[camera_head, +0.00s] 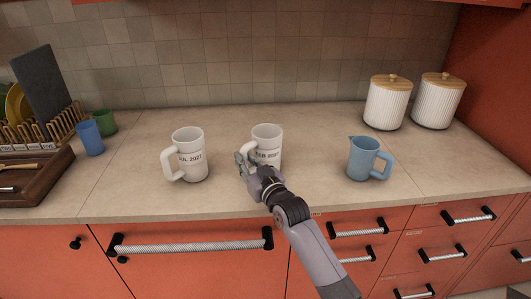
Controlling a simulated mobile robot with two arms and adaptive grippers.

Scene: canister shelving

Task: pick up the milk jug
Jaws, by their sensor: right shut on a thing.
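The milk jug (361,158) is a light blue jug with a spout on the left and a handle on the right. It stands upright on the counter, right of centre, apart from my gripper. My right gripper (246,165) is at the lower left side of a white mug with dark lettering (267,136), in the middle of the counter. It is shut on this mug, at its handle side; the fingers partly hide the handle. The mug looks upright, and I cannot tell whether it is lifted. My left gripper is not in view.
Another white lettered mug (190,150) stands to the left. Blue (90,138) and green (104,122) cups stand near a dish rack (45,135) at the far left. Two ribbed canisters (386,105) (437,103) with wooden lids stand at the back right. The counter's back middle is clear.

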